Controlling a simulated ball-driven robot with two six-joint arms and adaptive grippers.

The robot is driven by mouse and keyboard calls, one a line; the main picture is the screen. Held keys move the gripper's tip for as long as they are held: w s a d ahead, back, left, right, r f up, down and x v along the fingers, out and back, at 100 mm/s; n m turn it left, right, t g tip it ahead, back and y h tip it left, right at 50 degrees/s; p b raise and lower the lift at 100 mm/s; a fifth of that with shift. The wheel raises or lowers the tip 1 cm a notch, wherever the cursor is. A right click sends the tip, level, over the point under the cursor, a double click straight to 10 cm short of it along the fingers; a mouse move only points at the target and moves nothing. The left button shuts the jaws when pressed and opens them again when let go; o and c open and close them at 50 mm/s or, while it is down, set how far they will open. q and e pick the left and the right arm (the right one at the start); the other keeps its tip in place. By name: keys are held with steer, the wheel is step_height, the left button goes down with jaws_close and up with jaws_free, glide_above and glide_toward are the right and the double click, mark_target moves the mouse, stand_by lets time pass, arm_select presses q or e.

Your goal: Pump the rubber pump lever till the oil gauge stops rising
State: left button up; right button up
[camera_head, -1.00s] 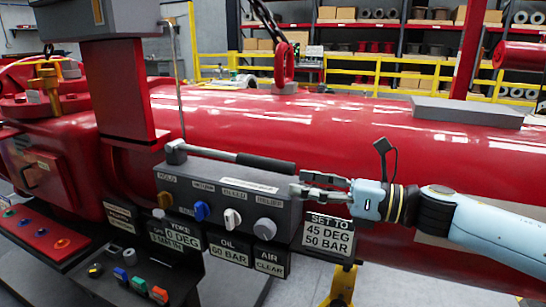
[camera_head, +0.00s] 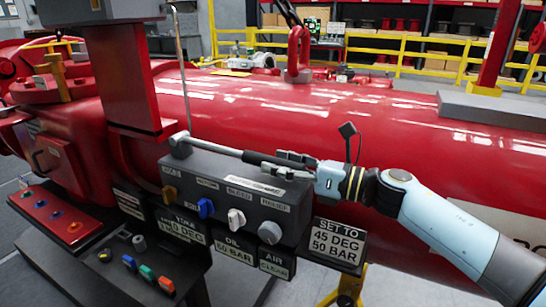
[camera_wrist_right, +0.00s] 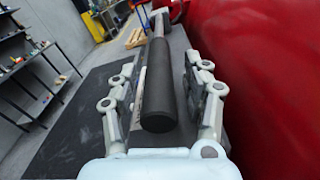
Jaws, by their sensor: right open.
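The pump lever has a grey rod (camera_head: 217,149) and a black rubber grip (camera_head: 252,157). In the right wrist view the black grip (camera_wrist_right: 160,95) runs lengthwise between the fingers of my right gripper (camera_wrist_right: 165,75). The fingers are open, one on each side, with gaps to the grip. In the head view my right gripper (camera_head: 272,165) overlaps the grip's end. The oil readout (camera_head: 234,250) on the box's front appears to read 50 BAR. My left gripper is not in view.
The control box (camera_head: 285,195) carries yellow, blue, white and grey knobs. A sign (camera_head: 336,243) reads SET TO 45 DEG 50 BAR. The red actuator cylinder (camera_head: 390,125) stands close behind the lever. A red column (camera_head: 125,85) rises at the left.

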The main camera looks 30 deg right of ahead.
steer(key=shift+x, duration=0.85)
jaws_close()
